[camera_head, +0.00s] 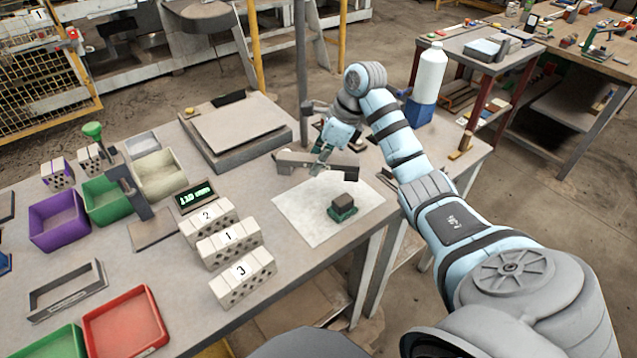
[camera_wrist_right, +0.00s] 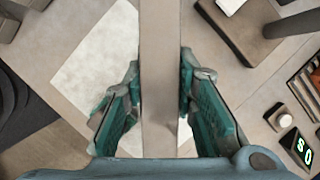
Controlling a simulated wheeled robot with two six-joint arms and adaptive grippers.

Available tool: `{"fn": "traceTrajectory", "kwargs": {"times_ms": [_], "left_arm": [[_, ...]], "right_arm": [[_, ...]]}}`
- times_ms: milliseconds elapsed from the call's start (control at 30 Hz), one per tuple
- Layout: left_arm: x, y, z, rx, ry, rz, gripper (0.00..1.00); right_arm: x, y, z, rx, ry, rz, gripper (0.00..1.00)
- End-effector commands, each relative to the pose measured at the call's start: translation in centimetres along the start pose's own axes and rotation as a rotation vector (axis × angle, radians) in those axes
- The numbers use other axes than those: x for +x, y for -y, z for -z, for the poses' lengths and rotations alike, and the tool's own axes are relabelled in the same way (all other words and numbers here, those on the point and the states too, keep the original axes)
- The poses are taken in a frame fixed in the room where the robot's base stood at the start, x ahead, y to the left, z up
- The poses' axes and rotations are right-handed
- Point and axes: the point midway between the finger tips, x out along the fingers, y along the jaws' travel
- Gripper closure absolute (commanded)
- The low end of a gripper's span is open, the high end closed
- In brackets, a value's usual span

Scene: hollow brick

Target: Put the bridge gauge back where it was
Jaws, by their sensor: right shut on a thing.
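The bridge gauge (camera_head: 312,160) is a long grey bar with downturned ends, near the back edge of a pale sheet (camera_head: 300,222) on the table. My right gripper (camera_head: 322,158) is shut on its middle from above. In the right wrist view the bar (camera_wrist_right: 160,50) runs between the two teal fingers of the gripper (camera_wrist_right: 160,108). I cannot tell how far the gauge is above the table. My left gripper is not in view.
A small dark block on a green base (camera_head: 343,207) stands on the sheet. Three numbered hollow bricks (camera_head: 229,244) stand to the left. A flat-topped platform (camera_head: 237,133) is behind. A white bottle (camera_head: 430,72) is in a blue holder at the right. Coloured bins (camera_head: 125,325) fill the left.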

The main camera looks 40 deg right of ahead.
Motion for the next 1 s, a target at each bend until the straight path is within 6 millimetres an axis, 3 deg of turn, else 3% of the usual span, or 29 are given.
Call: {"fn": "traceTrajectory", "kwargs": {"times_ms": [167,300,633,667,733,767,1000], "left_arm": [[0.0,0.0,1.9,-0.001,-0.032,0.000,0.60],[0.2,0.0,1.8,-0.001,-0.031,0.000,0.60],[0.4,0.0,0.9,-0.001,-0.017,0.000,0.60],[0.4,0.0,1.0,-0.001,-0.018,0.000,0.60],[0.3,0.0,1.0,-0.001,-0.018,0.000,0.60],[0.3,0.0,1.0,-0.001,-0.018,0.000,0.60],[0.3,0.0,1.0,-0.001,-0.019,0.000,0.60]], "right_arm": [[2.1,0.0,0.9,0.001,-0.002,-0.002,1.00],[4.3,0.0,1.8,0.001,-0.001,-0.001,1.00],[4.7,0.0,1.9,0.000,0.001,0.001,1.00],[4.6,0.0,1.9,0.000,0.000,0.000,0.70],[4.6,0.0,1.9,0.001,0.000,0.000,0.58],[4.6,0.0,1.9,0.000,0.000,0.000,0.54],[4.5,0.0,1.9,0.001,-0.001,0.000,0.54]]}}
